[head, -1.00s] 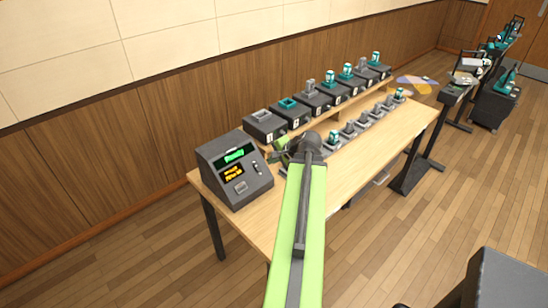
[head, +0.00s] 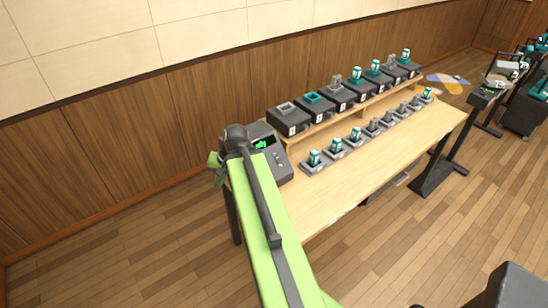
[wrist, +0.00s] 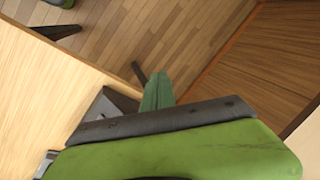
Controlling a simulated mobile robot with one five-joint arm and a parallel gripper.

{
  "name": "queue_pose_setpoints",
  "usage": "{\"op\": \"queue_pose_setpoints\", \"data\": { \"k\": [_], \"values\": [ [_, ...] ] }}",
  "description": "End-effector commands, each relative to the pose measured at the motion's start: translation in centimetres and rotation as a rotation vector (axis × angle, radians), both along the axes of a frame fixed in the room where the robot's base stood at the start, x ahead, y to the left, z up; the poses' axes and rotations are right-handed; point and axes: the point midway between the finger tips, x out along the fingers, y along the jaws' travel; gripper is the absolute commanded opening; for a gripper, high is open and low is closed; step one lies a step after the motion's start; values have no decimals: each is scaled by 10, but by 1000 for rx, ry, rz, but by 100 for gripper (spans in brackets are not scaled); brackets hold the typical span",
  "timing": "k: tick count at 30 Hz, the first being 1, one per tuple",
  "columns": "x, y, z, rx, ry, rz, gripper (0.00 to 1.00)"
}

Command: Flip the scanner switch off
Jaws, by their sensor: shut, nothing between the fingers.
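A dark console (head: 284,172) with a green-lit display (head: 261,144) stands at the left end of the wooden table. My arm covers its left part. Small pale controls show on its right side, too small to tell which is the scanner switch or how it is set. My gripper (head: 215,167) is just left of the console in the head view, partly behind my wrist. In the wrist view the green fingers (wrist: 158,92) are together and empty, pointing past the table edge over the floor. A dark wedge, likely part of the console, shows beside them.
The table (head: 375,165) bears a front row of small grey fader bases, some with teal tops. Behind, a raised shelf holds a row of dark numbered boxes (head: 290,120). A wood-panelled wall (head: 100,150) runs behind the table. Floor left of it is clear.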

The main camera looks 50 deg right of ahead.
Motion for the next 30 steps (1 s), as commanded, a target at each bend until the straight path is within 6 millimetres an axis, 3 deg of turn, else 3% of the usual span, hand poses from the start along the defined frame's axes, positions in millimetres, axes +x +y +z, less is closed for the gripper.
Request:
{"op": "queue_pose_setpoints", "data": {
  "k": [1,3,6,10,15,30],
  "values": [
    [9,48,-5,-40,46,146,0],
    [12,102,-10,-101,106,327,0],
    [9,164,-15,-179,177,546,0],
    [0,215,-17,-253,235,732,0],
    [-5,236,-17,-290,262,818,0],
    [-5,236,-17,-290,261,816,0]
  ]
}}
